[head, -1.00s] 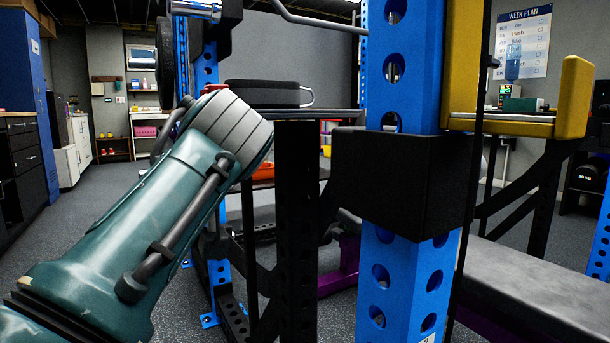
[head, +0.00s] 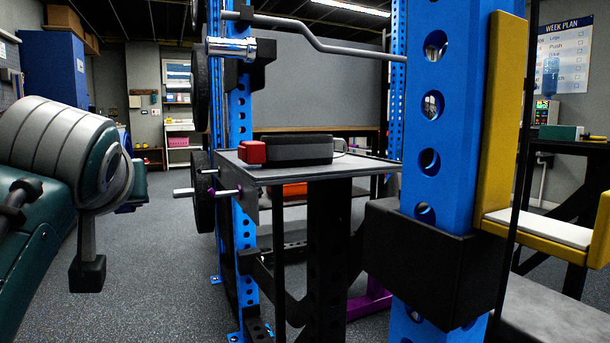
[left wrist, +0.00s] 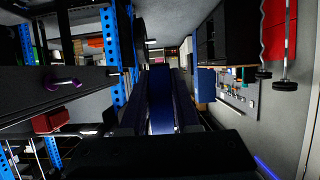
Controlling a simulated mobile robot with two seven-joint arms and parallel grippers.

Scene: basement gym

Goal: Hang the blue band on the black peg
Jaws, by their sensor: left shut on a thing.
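The blue band (left wrist: 160,100) shows as a dark blue strip between the fingers of my left gripper (left wrist: 162,118) in the left wrist view. The gripper is shut on it. A purple collar also shows in the left wrist view (left wrist: 62,84). I cannot tell which peg is the black one. My right gripper is not in view.
A blue rack upright (head: 440,110) with a black bracket (head: 415,260) stands close at right. A grey shelf (head: 350,170) holds a red block (head: 252,152) and a black case (head: 300,150). A barbell sleeve (head: 230,47) juts above. Open floor (head: 160,260) lies left of the rack.

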